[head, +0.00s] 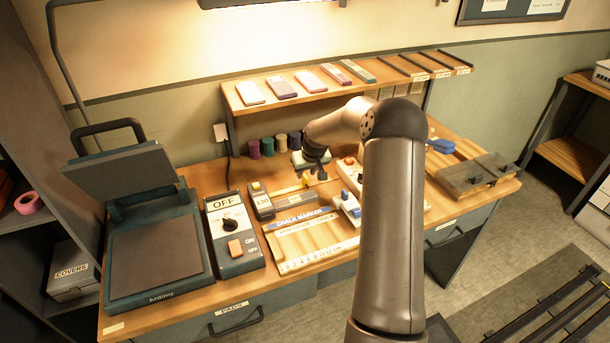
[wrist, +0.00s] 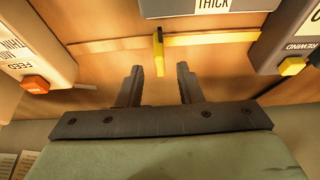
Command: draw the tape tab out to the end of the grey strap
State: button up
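A yellow tape tab (wrist: 158,52) stands upright in the wrist view, at the end of a yellow tape (wrist: 220,39). The tape runs right towards a grey box marked REWIND (wrist: 290,42). In the head view, the tape (head: 288,189) shows between the box reading 130 (head: 262,200) and my gripper (head: 315,170). My gripper (wrist: 158,86) is open and empty, and the tab lies just beyond its fingertips, between their lines and apart from both. A grey bar labelled THICK (wrist: 200,8) lies past the tape; I cannot tell whether it is the grey strap.
An OFF switch box (head: 234,236) and an open press (head: 155,250) stand left.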

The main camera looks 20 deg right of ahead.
aim_at(305, 176)
jog(key=shift+x, duration=1.95)
grip_shut()
